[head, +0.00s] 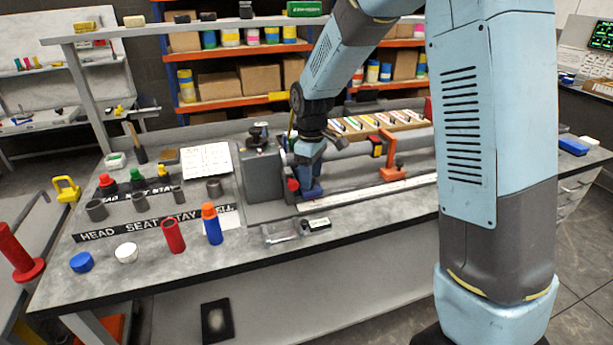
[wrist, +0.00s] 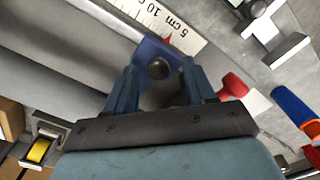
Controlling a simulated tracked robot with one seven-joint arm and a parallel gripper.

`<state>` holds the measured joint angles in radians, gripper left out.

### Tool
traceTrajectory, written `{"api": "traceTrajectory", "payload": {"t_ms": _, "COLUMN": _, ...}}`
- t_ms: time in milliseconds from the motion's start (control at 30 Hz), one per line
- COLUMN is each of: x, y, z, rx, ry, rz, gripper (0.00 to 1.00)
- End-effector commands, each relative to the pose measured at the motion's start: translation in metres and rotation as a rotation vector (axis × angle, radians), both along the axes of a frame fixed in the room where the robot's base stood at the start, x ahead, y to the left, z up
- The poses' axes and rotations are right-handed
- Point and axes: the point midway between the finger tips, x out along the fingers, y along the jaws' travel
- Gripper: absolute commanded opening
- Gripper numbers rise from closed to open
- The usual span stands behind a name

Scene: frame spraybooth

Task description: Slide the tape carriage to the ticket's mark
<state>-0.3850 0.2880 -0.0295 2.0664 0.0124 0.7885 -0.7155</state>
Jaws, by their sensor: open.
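The blue tape carriage (wrist: 150,52) shows in the wrist view with a dark round knob (wrist: 158,68) on it. A small red pointer (wrist: 167,40) sits at its edge, beside the white scale (wrist: 150,12) near the "5 cm" print. My gripper (wrist: 159,72) is open, with one finger on each side of the knob; I cannot tell whether they touch it. In the head view my gripper (head: 311,160) is above the blue carriage (head: 312,192), at the left end of the scale (head: 385,191). A printed sheet (head: 207,160) lies on the bench; its text is unreadable.
A grey block (head: 262,174) stands just left of the carriage, with a red knob (head: 293,185) nearby. An orange clamp (head: 393,160) stands along the bar to the right.

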Motion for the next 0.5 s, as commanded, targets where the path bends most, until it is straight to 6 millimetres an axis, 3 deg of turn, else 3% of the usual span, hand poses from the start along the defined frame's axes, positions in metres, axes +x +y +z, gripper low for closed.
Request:
{"api": "traceTrajectory", "payload": {"t_ms": 400, "x": 0.0002, "y": -0.0002, "z": -0.008, "rx": 0.0, "ry": -0.001, "rz": 0.0, "gripper": 0.55}}
{"api": "traceTrajectory", "payload": {"t_ms": 500, "x": 0.0002, "y": -0.0002, "z": -0.008, "rx": 0.0, "ry": -0.001, "rz": 0.0, "gripper": 0.47}}
